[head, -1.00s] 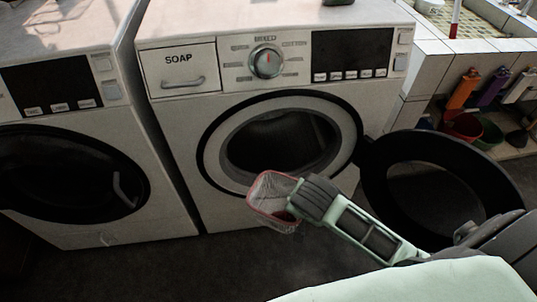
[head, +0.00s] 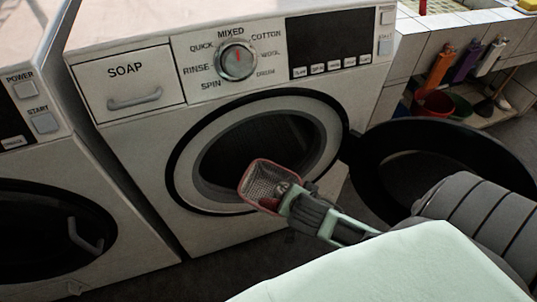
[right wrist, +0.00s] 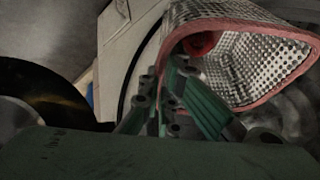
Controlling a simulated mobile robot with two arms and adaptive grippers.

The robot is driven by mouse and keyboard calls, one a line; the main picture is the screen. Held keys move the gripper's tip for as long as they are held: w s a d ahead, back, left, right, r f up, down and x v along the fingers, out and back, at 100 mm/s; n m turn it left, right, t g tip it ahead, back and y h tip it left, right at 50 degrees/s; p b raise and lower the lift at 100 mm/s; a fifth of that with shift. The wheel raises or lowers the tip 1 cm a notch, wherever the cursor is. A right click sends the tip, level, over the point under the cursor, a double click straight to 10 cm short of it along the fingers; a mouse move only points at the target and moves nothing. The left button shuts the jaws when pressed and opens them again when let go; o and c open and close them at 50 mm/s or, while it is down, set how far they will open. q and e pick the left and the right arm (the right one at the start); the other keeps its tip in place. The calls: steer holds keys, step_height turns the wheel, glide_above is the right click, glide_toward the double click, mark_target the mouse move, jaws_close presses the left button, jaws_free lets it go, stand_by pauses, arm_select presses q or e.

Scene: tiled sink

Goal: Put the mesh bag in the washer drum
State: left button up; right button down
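The mesh bag (head: 262,182) is a pale mesh pouch with a red rim. My right gripper (head: 287,198) is shut on its rim and holds it in front of the washer's round opening. The washer drum (head: 262,150) is dark inside and its opening is partly covered by the bag. In the right wrist view the mesh bag (right wrist: 250,65) hangs from the green fingers of my right gripper (right wrist: 172,98), with something red inside it. The black washer door (head: 440,165) stands open to the right, beside my right arm. My left gripper is not in view.
A second washer (head: 45,215) with a shut door stands at the left. The soap drawer (head: 128,85) is closed. At the back right are colored bottles (head: 466,62), a red bucket (head: 436,103) and a tiled counter.

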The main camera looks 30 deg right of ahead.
steer(key=shift+w+d+f+t+b, duration=0.15)
steer(key=shift+w+f+t+b, duration=0.2)
steer(key=shift+w, duration=0.2)
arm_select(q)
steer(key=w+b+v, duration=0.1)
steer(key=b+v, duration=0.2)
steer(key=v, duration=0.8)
arm_select(e)
steer(key=w+d, duration=0.4)
steer(key=w, duration=1.1)
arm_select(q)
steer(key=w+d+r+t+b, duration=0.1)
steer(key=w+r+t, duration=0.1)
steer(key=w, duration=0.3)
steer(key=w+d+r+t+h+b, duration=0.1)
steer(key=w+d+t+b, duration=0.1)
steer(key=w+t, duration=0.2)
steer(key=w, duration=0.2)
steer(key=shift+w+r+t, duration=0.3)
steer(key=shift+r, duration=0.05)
arm_select(e)
steer(key=w+f+g+y, duration=0.1)
steer(key=w+f+g, duration=0.2)
steer(key=f, duration=0.3)
steer(key=shift+w+d+f, duration=0.2)
steer(key=shift+w+d, duration=0.15)
steer(key=shift+w, duration=0.55)
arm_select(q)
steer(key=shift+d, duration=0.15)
